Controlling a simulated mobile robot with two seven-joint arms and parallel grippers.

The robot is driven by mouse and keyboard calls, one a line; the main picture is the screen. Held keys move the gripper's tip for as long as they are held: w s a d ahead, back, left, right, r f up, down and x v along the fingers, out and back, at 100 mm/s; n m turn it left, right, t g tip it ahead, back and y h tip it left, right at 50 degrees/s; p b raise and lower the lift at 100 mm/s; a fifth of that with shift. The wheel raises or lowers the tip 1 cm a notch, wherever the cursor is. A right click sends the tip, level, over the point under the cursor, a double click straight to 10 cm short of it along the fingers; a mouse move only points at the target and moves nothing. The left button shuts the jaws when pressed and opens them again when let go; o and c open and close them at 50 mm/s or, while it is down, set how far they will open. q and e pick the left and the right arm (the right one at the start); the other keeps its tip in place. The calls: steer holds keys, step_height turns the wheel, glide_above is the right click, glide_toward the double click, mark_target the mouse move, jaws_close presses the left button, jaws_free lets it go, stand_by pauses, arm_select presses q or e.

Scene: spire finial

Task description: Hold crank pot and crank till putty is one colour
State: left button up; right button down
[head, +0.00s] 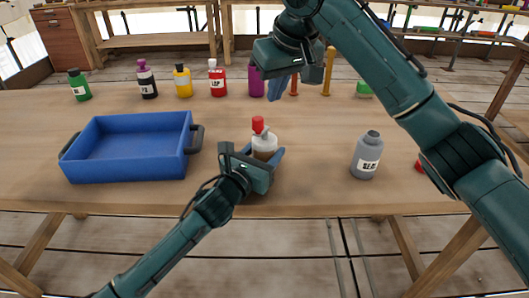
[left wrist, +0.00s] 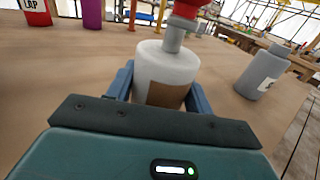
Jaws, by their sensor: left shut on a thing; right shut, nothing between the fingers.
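The crank pot (head: 264,147) is white with a red knob on top and stands upright on the table. In the left wrist view the pot (left wrist: 165,68) shows a grey shaft under the red knob (left wrist: 188,10) and a brown patch low on its side. My left gripper (head: 256,158) is shut on the pot's body, one blue finger on each side. My right gripper (head: 279,86) is shut and empty, above the table's far side, behind the pot and apart from it. The putty's colour inside cannot be made out.
A blue tray (head: 128,178) with dark handles stands left of the pot. A grey bottle (head: 367,155) stands to the right.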

stand_by(0.4)
arm_select(q)
steer(key=o, duration=1.1)
steer(key=shift+o, duration=0.2)
steer(key=shift+s, duration=0.1)
